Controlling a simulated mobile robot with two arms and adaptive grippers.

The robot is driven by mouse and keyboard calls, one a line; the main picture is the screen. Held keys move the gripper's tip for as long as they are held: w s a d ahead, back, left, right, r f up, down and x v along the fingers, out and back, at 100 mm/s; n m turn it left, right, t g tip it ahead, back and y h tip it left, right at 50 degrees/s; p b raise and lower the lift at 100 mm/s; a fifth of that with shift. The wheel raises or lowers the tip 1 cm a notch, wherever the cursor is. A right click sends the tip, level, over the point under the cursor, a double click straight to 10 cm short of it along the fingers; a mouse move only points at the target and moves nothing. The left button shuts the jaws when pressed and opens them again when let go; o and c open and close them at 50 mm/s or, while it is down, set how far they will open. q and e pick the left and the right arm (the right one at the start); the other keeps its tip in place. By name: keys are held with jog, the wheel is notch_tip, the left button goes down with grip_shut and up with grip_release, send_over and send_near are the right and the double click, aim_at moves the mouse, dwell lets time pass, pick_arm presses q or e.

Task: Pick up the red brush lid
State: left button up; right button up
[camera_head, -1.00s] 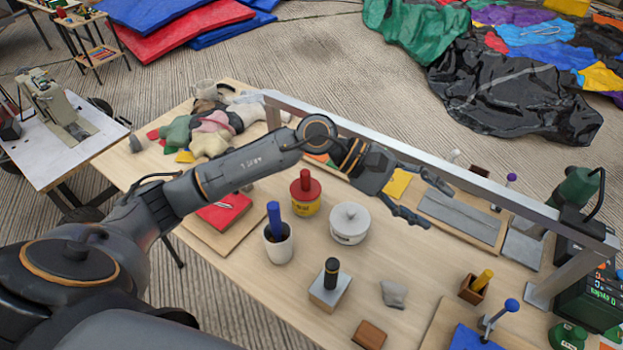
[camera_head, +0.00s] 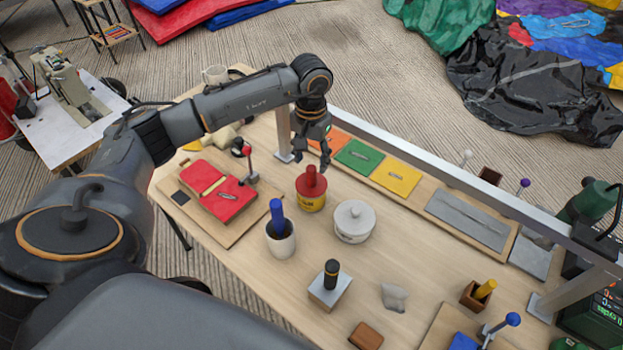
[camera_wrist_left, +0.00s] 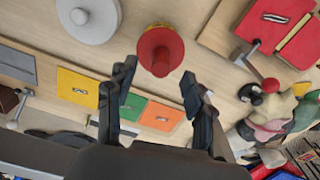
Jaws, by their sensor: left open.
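The red brush lid (camera_head: 312,181) has an upright red handle and sits on a yellow pot (camera_head: 312,203) on the wooden table. In the left wrist view the red lid (camera_wrist_left: 160,50) shows from above, just beyond the fingertips and roughly between their lines. My left gripper (camera_head: 312,160) is open and empty, pointing down just above and behind the lid's handle. Its two fingers (camera_wrist_left: 155,85) are spread apart in the left wrist view, not touching the lid. My right gripper is not in view.
A white lidded pot (camera_head: 354,222) stands close right of the yellow pot. A white cup with a blue handle (camera_head: 280,238) stands in front. A metal rail (camera_head: 420,165) runs behind, with coloured cards beside it. A red case (camera_head: 215,190) lies to the left.

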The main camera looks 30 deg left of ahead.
aim_at(311, 169)
pick_arm(q)
jog(key=shift+f, duration=0.65)
jog(key=shift+f+p, duration=0.3)
jog(key=shift+p, duration=0.05)
jog(key=f, duration=0.1)
jog(key=f+p, duration=0.1)
jog(key=f, duration=0.1)
jog(key=shift+w+a+f, duration=0.2)
jog(key=shift+w+f, duration=0.1)
jog(key=shift+f, duration=0.5)
grip_shut()
